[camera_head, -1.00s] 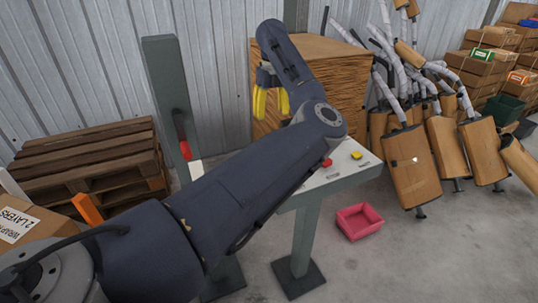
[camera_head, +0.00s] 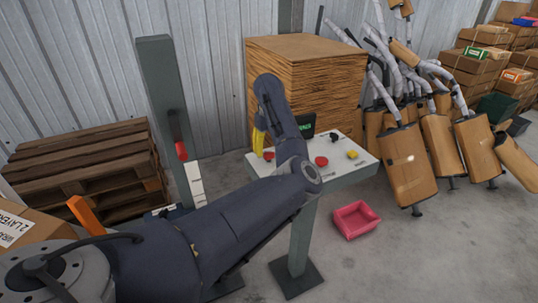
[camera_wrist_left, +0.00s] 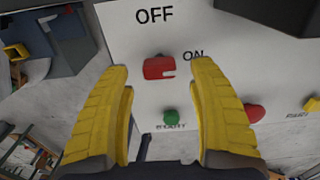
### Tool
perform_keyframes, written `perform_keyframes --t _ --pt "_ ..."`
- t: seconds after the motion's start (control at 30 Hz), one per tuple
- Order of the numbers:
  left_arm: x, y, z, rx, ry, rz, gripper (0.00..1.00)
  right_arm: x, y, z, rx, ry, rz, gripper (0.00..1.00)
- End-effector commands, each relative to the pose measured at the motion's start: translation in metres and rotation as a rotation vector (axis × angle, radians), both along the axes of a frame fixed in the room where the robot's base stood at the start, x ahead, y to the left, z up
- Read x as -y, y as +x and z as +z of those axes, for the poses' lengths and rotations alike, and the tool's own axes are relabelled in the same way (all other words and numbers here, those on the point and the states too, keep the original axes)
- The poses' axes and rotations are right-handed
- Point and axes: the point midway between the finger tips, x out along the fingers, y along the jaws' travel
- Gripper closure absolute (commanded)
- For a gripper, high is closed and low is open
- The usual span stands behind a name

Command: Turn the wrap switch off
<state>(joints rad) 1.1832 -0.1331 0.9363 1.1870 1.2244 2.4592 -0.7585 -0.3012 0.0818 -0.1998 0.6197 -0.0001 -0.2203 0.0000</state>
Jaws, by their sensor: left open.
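The wrap switch (camera_wrist_left: 158,68) is a red knob on a white panel, below the OFF label and left of the ON label in the left wrist view. It lies sideways, its white mark at the right end, toward ON. My left gripper (camera_wrist_left: 161,66) is open, one yellow finger on each side of the knob in the picture; contact cannot be told. In the head view, my left gripper (camera_head: 259,141) is low over the left end of the panel (camera_head: 335,174), with a red part (camera_head: 269,156) beside it. My right gripper is not in view.
A green START button (camera_wrist_left: 170,117) and a red button (camera_wrist_left: 254,112) sit near the fingers. A yellow button (camera_head: 352,154) is farther right on the panel. A grey post (camera_head: 160,90) stands left, a stack of brown sheets (camera_head: 305,80) behind. A pink bin (camera_head: 355,219) is on the floor.

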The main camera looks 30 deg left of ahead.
Motion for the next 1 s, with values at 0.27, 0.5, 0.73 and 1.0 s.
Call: perform_keyframes --t 0.27,0.5,0.73,1.0 --pt "-0.001 0.000 -0.023 -0.002 0.001 0.001 0.40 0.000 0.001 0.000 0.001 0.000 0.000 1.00" --pt "0.000 0.000 -0.028 0.000 0.001 0.000 0.40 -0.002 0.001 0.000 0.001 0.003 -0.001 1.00" --pt "0.000 0.000 -0.028 0.000 0.001 0.000 0.42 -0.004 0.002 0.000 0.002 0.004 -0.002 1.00" --pt "0.000 0.000 -0.028 0.000 0.001 0.000 0.73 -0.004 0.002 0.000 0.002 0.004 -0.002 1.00"
